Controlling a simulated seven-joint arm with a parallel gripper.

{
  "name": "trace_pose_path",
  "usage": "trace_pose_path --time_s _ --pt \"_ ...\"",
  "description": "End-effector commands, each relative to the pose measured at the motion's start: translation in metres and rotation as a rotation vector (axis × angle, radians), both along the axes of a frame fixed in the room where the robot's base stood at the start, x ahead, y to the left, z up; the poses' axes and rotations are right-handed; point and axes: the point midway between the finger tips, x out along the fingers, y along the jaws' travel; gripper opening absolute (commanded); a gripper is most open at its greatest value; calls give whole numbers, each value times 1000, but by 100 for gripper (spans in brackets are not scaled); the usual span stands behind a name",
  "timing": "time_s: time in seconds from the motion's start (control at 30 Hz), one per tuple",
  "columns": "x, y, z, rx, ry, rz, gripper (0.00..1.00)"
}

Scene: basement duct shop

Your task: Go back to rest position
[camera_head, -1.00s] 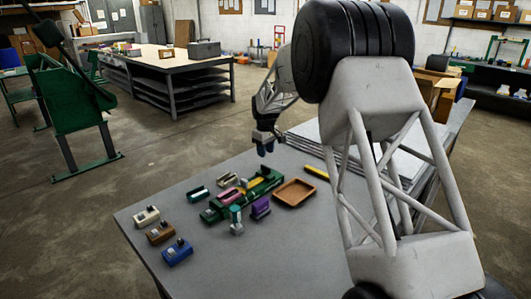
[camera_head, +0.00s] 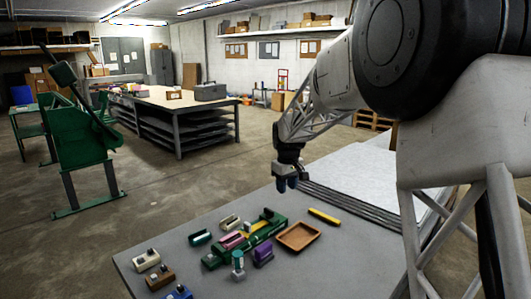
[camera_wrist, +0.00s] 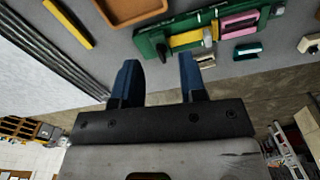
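My gripper (camera_head: 287,184) hangs above the back of the grey worktable (camera_head: 330,262), near the stacked sheets. In the wrist view its two blue fingers (camera_wrist: 157,82) stand apart with nothing between them. A green fixture (camera_head: 246,240) on the table holds a yellow piece and a pink piece; it also shows in the wrist view (camera_wrist: 155,45). An orange-brown tray (camera_head: 299,236) lies right of the fixture and looks empty. A purple block (camera_head: 263,252) and a teal-and-grey piece (camera_head: 238,264) stand in front of the fixture.
White (camera_head: 146,260), brown (camera_head: 160,278) and blue (camera_head: 178,292) blocks line the table's left side. A yellow bar (camera_head: 324,217) lies beside the stacked metal sheets (camera_head: 370,185). A green machine (camera_head: 82,150) and another workbench (camera_head: 180,100) stand farther off.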

Motion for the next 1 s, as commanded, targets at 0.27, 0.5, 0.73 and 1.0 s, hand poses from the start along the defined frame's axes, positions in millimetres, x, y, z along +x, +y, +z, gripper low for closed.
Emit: trace_pose_path --time_s 0.27,0.5,0.73,1.0 --pt "-71 -26 36 7 -27 -92 38" --pt "-133 -46 58 14 -49 -171 38" --pt "-195 -62 71 22 -70 -246 38" --pt "-269 -79 77 32 -95 -335 38"
